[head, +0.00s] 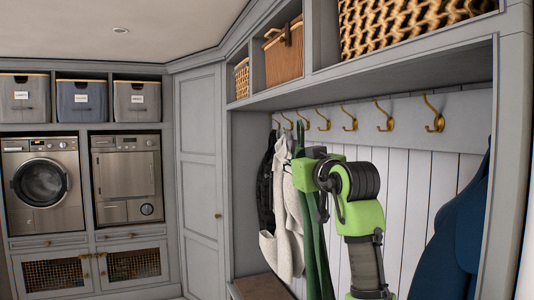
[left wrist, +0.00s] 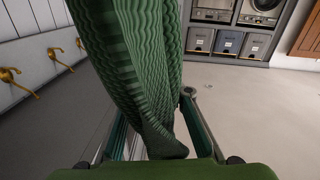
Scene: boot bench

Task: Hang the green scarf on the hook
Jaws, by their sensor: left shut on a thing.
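The green scarf (head: 312,240) hangs down in long folds beside a cream garment in the head view, partly behind my left arm. Its upper end shows as a thin green strip near the brass hooks. In the left wrist view the ribbed scarf (left wrist: 140,60) fills the middle, between the fingers. My left gripper (head: 304,172) is shut on it; it also shows in the left wrist view (left wrist: 160,125). A brass hook (head: 304,120) is just above the scarf; I cannot tell whether they touch. My right gripper is not in view.
Several brass hooks run along the rail, and those to the right, such as one hook (head: 384,118), are bare. A cream garment (head: 284,215) and a dark one (head: 266,185) hang at left. A blue coat (head: 458,240) hangs at right. Baskets (head: 284,55) sit above.

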